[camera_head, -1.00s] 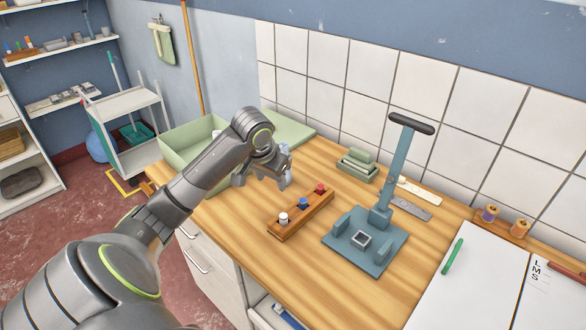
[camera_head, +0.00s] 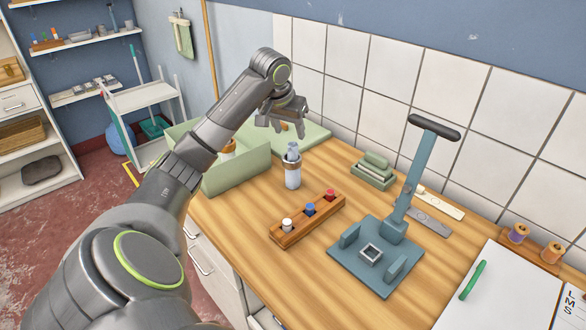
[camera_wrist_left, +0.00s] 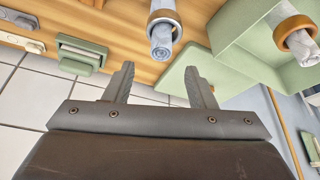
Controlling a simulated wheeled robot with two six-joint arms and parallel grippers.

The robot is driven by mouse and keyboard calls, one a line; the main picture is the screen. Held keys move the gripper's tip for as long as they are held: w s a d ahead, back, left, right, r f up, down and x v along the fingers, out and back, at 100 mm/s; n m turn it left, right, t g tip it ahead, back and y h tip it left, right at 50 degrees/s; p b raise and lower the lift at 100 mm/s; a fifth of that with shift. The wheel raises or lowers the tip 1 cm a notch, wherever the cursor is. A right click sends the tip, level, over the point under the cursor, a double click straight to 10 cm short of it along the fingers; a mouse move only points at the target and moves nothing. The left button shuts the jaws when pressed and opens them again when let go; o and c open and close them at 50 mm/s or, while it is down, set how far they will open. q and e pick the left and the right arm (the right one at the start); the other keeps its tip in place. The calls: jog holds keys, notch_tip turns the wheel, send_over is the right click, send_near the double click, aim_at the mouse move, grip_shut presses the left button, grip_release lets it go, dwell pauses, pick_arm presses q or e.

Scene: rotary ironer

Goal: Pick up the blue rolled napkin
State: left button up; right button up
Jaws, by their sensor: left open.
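My right gripper is out of view.
The green bin (camera_head: 238,176) stands left of the napkin. A wooden rack (camera_head: 290,232) with white, blue and red caps lies in front. A blue-grey press (camera_head: 375,268) with a tall lever (camera_head: 425,165) stands right.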

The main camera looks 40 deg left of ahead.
aim_at(292, 144)
pick_arm(q)
jog(key=shift+x, duration=1.25)
jog(key=p+x, duration=0.1)
jog(key=x, duration=0.3)
jog(key=shift+f+p, duration=0.15)
jog(key=shift+p, duration=0.25)
jog(key=shift+w+a+f, duration=0.1)
jog(key=shift+w+f, duration=0.1)
jog(key=shift+f, duration=0.2)
jog(key=shift+c, duration=0.2)
grip_shut()
